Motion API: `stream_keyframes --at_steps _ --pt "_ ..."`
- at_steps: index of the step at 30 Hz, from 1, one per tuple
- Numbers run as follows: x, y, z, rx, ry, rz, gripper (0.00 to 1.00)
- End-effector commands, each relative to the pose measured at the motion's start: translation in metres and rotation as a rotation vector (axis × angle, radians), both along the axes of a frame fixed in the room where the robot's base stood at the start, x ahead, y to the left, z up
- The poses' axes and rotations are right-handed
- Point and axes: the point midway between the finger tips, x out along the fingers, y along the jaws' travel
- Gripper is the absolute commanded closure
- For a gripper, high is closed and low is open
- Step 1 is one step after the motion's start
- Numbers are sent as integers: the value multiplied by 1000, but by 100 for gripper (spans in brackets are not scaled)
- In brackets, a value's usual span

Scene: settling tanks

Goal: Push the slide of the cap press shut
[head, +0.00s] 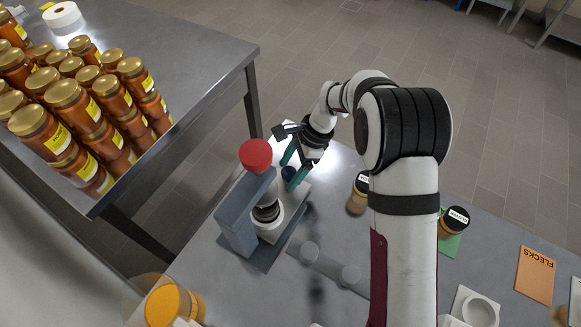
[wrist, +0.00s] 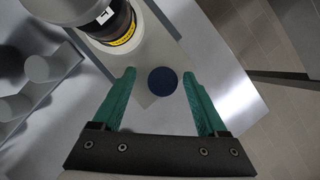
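The cap press (head: 236,218) is a grey frame with a red knob (head: 256,154) on top, standing on the bench. Its pale slide (head: 294,203) sticks out from the press towards my gripper; it also shows in the wrist view (wrist: 165,115). A dark blue round knob (head: 289,172) is at the slide's outer end, also seen in the wrist view (wrist: 162,81). A dark-capped jar (wrist: 108,18) with a yellow-edged label stands at the press. My gripper (wrist: 159,74) is open, its green fingers on either side of the blue knob with gaps visible. Fingertip height above the slide is unclear.
A grey holder with round posts (head: 335,268) lies beside the press. A dark-capped jar (head: 357,203) stands right of my gripper, another (head: 452,222) on a green mat. An orange card (head: 535,276) and white dish (head: 478,312) are further right. An orange-lidded container (head: 165,304) is front left.

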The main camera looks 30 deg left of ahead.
Motion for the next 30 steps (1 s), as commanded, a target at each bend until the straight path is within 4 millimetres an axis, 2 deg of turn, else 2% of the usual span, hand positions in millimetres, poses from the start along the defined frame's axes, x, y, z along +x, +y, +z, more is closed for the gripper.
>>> stream_keyframes --at_steps 5,8,11,18,21,25,30 --pt "1 0 2 1 -2 0 24" --pt "5 -3 12 1 -4 -1 24" --pt "12 -10 35 3 -6 -2 24" --pt "33 -31 106 2 -6 -2 24" --pt "38 -37 127 1 -4 -2 24" --pt "43 -42 142 0 -2 -2 24" --pt "43 -43 146 0 -1 0 24"
